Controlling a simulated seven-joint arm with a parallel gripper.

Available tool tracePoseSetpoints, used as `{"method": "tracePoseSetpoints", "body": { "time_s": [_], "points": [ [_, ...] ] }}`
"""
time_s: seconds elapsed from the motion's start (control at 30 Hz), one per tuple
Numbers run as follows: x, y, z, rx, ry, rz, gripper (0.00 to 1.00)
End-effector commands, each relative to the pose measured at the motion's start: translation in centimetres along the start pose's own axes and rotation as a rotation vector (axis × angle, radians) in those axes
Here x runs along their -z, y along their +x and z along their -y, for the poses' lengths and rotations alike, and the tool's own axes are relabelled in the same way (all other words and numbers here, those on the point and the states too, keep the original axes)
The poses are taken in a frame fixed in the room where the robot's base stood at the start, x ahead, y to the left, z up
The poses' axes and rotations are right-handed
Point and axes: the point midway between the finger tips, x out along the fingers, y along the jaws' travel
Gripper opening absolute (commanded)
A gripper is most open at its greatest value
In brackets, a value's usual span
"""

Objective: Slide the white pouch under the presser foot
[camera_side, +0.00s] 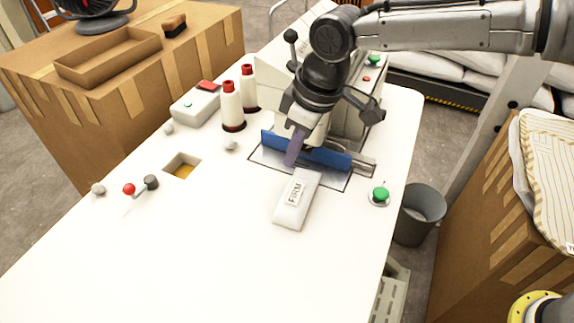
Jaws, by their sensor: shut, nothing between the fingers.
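The white pouch (294,206), marked "FIRM", lies flat on the white table, its far end at the near edge of the metal plate (265,157). A blue bar (333,158) runs across the plate in front of the machine. I cannot make out the presser foot itself; my arm and gripper cover that part of the machine. My gripper (292,161) points down at the plate, just beyond the pouch's far end and to its left. Its fingers are shut with nothing between them. I cannot tell whether the fingertips touch the plate.
A green button (380,193) sits right of the plate. A square hole (182,166) and small knobs (129,188) are at left. The table's near part is clear.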

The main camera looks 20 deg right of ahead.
Motion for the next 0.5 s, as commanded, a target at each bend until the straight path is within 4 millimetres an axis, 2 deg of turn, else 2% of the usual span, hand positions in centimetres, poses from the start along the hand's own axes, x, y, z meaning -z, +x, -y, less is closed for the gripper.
{"method": "tracePoseSetpoints", "body": {
  "time_s": [0.03, 0.1, 0.2, 0.37, 0.5],
  "points": [
    [-2.1, -0.8, 0.0, 0.000, -0.003, 0.057, 0.00],
    [-5.1, -1.5, 0.1, 0.001, -0.006, 0.141, 0.00],
    [-8.1, -2.2, 0.2, 0.001, -0.010, 0.228, 0.00],
    [-9.3, -1.5, 0.2, 0.002, -0.011, 0.260, 0.00],
    [-9.8, 0.7, 0.2, 0.002, -0.011, 0.260, 0.00]
  ]
}}
